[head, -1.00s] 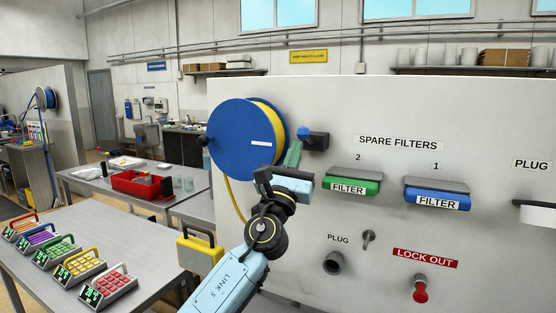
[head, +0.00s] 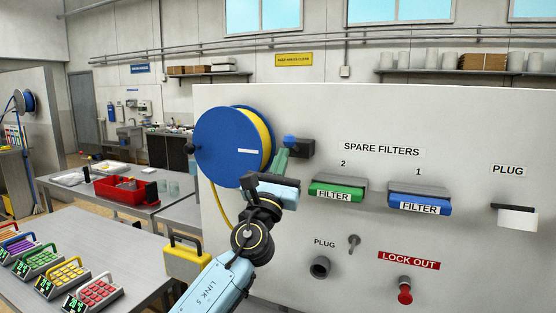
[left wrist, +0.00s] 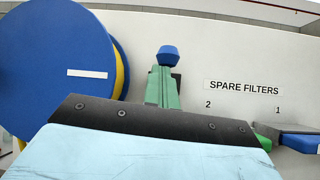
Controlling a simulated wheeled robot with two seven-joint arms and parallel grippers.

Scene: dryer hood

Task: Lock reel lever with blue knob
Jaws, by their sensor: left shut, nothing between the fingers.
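The blue reel (head: 228,146) with yellow hose is mounted on the white panel at upper left of centre. The blue knob (head: 289,140) sits just right of the reel, in front of a dark bracket (head: 303,147). My left gripper (head: 282,156) is shut and empty, its green fingertips just below the knob. In the left wrist view, the knob (left wrist: 168,54) stands straight above the closed fingertips (left wrist: 163,76). I cannot tell whether they touch it. The lever's shaft is hidden behind the fingers. My right gripper is not in view.
A metal table (head: 120,240) with several keypad boxes stands at left.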

